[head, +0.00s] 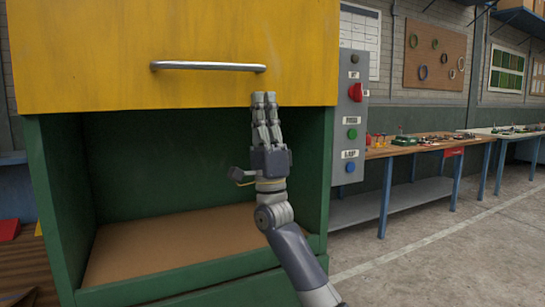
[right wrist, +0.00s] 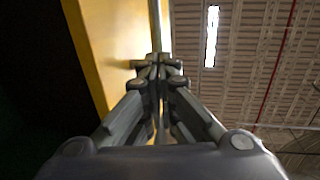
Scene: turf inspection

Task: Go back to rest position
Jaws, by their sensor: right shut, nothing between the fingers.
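My right gripper (head: 264,100) is shut and empty, pointing upward in front of the green cabinet (head: 55,190). In the head view its fingertips are just below the right end of the silver bar handle (head: 208,66) on the yellow door (head: 170,35). In the right wrist view the closed fingers (right wrist: 157,62) show close to the yellow panel (right wrist: 118,45); I cannot tell whether they touch anything. My left gripper is not in view.
The open cabinet compartment has a bare brown floor (head: 180,235). A grey control box (head: 350,110) with a red switch and buttons is on the cabinet's right. A workbench (head: 430,145) with small items stands further right, and the concrete floor (head: 450,250) there is clear.

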